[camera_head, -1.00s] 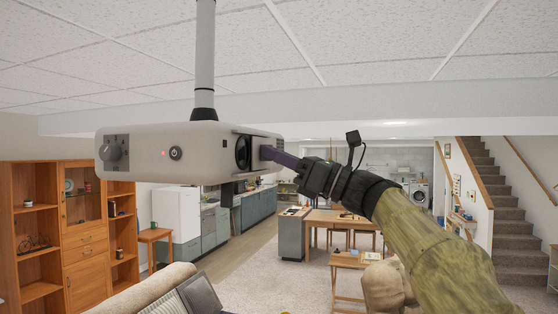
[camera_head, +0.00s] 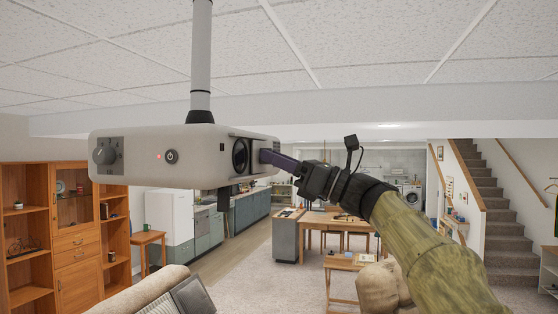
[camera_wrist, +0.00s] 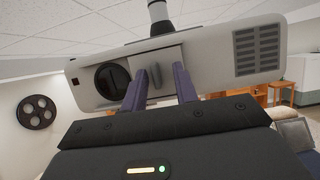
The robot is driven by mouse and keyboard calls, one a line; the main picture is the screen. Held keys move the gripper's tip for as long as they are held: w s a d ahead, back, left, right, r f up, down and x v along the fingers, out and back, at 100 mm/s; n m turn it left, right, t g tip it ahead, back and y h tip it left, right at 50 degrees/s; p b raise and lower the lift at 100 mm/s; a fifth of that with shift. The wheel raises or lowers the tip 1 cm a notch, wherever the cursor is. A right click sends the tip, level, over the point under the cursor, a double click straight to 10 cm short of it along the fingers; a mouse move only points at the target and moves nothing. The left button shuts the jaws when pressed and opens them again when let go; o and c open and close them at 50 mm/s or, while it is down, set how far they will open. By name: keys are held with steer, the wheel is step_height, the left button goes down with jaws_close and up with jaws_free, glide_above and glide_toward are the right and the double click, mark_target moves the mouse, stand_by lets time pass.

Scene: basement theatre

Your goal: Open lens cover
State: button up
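The pale projector (camera_head: 205,152) hangs from a ceiling pole. Its round dark lens (camera_head: 240,154) shows uncovered at the front, and also in the wrist view (camera_wrist: 112,78). The grey lens cover (camera_wrist: 166,66) is to the right of the lens in the wrist view, with a small upright handle (camera_wrist: 154,78) on it. My gripper (camera_head: 265,156) is at the projector's front, right of the lens. In the wrist view its two purple fingers (camera_wrist: 160,78) are apart, one on each side of the handle, with gaps visible. Whether a fingertip touches the cover cannot be told.
The projector body has a knob (camera_head: 104,151) and a power button (camera_head: 171,157). The ceiling (camera_head: 350,50) is close above. A wooden cabinet (camera_head: 75,240) stands at left, a table (camera_head: 335,219) behind, and stairs (camera_head: 490,200) at right. Open air surrounds my arm below.

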steer(key=b+v, duration=0.9)
steer(key=v, duration=0.8)
steer(key=shift+d, duration=0.2)
steer(key=shift+s, duration=0.1)
